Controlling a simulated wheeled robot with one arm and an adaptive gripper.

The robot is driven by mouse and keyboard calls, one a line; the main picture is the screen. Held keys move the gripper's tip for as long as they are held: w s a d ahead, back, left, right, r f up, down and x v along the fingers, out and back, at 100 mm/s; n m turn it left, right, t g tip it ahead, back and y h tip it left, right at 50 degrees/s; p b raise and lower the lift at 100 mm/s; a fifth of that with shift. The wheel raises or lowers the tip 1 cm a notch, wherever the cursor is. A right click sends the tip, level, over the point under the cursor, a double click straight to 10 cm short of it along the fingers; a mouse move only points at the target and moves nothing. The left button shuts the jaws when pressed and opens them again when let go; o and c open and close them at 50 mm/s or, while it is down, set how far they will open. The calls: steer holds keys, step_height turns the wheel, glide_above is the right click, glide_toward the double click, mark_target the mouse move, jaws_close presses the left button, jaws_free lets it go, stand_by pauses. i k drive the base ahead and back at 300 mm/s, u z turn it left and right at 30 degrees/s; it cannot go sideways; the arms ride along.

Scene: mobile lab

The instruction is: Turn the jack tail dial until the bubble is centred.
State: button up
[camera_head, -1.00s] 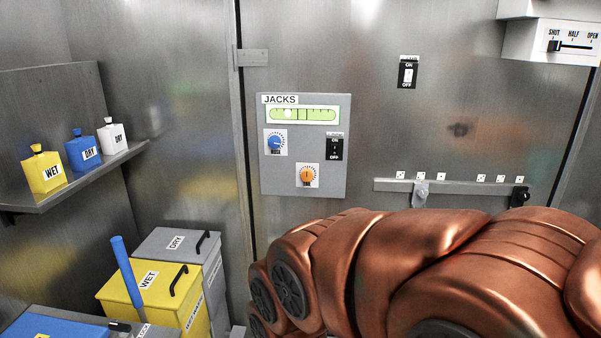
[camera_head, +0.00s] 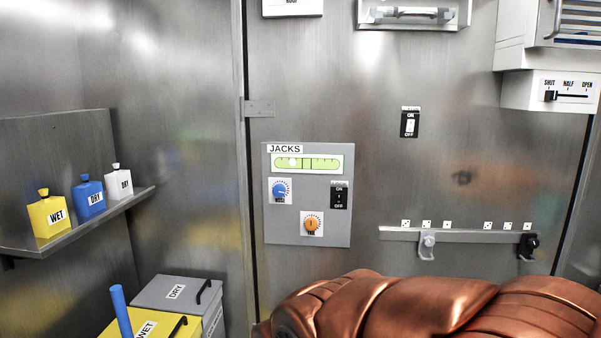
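The grey JACKS panel (camera_head: 340,218) is fixed on the metal wall in the middle of the view. Its green level vial (camera_head: 328,163) is at the top, and the pale bubble (camera_head: 292,162) lies left of the vial's centre marks. A blue dial (camera_head: 280,189) is at the panel's left, and an orange dial (camera_head: 312,224) is lower, near the middle. The small labels under both dials are too small to read surely. My copper arm fills the lower right, below the panel and apart from it. My gripper is out of view.
A black ON/OFF switch (camera_head: 339,196) is at the panel's right. Another switch (camera_head: 410,124) and a slotted rail (camera_head: 460,235) are on the wall to the right. A shelf (camera_head: 140,198) with bottles and yellow and grey bins (camera_head: 165,290) are left. Space before the panel looks clear.

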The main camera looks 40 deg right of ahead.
mark_target(311, 223)
steer(key=u, duration=1.65)
steer(key=k, duration=0.4)
steer(key=z, duration=0.7)
